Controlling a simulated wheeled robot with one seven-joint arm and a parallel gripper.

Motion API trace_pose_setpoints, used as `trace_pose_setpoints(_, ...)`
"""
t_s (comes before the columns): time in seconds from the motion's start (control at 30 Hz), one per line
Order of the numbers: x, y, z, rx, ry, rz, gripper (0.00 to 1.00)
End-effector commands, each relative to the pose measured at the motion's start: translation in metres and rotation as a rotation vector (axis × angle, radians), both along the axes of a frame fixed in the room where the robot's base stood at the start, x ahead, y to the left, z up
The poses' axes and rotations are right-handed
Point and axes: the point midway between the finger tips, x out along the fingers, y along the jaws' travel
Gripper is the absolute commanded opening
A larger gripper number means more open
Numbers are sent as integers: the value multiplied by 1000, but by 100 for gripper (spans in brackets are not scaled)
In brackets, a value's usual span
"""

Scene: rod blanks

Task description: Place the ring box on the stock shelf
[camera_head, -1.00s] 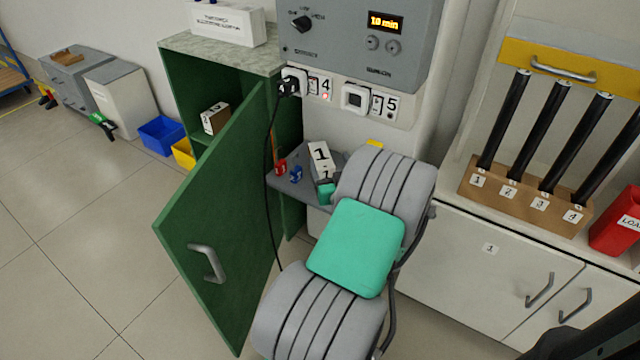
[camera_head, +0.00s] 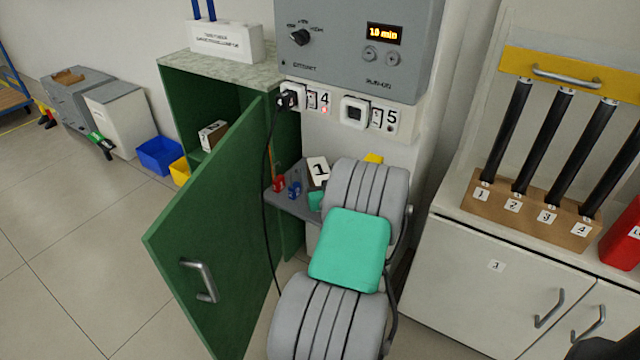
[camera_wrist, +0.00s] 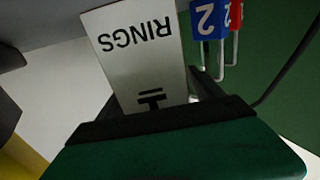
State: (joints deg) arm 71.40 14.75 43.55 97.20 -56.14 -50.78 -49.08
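The ring box (camera_head: 317,168), white and marked 1, is on a small grey shelf (camera_head: 300,205) beside the green cabinet. In the wrist view its RINGS face (camera_wrist: 140,55) appears upside down. My gripper (camera_head: 315,200) is right in front of the box, and my grey and teal arm hides much of that area. In the wrist view the gripper body covers the box's near end, with dark parts close to its sides. Whether the fingers touch or grip it is not clear. The green cabinet (camera_head: 205,235) has its door open; another labelled white box (camera_head: 212,135) stands inside on a shelf.
A red tag (camera_head: 279,183) and a blue tag (camera_head: 295,189) are left of the ring box. A black cable (camera_head: 266,190) hangs from the socket past the cabinet door. A white cupboard (camera_head: 480,275) with a rod rack (camera_head: 530,215) is at right.

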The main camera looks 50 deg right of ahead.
Motion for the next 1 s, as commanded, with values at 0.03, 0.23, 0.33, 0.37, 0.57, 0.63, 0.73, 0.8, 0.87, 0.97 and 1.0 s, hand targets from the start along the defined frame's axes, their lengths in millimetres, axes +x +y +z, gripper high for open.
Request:
trace_pose_setpoints(0.03, 0, 0, 0, 0, 0, 0, 73)
trace_pose_setpoints(0.23, 0, 0, 0, 0, 0, 0, 57)
trace_pose_setpoints(0.33, 0, 0, 0, 0, 0, 0, 49)
trace_pose_setpoints(0.37, 0, 0, 0, 1, 1, 0, 46)
trace_pose_setpoints(0.57, 0, 0, 0, 1, 1, 0, 30)
trace_pose_setpoints(0.63, 0, 0, 0, 1, 1, 0, 24)
trace_pose_setpoints(0.73, 0, 0, 0, 1, 1, 0, 16)
trace_pose_setpoints(0.8, 0, 0, 0, 1, 1, 0, 10)
trace_pose_setpoints(0.87, 0, 0, 0, 1, 1, 0, 5)
trace_pose_setpoints(0.97, 0, 0, 0, -1, -1, 0, 0)
trace_pose_setpoints(1.0, 0, 0, 0, -1, -1, 0, 0)
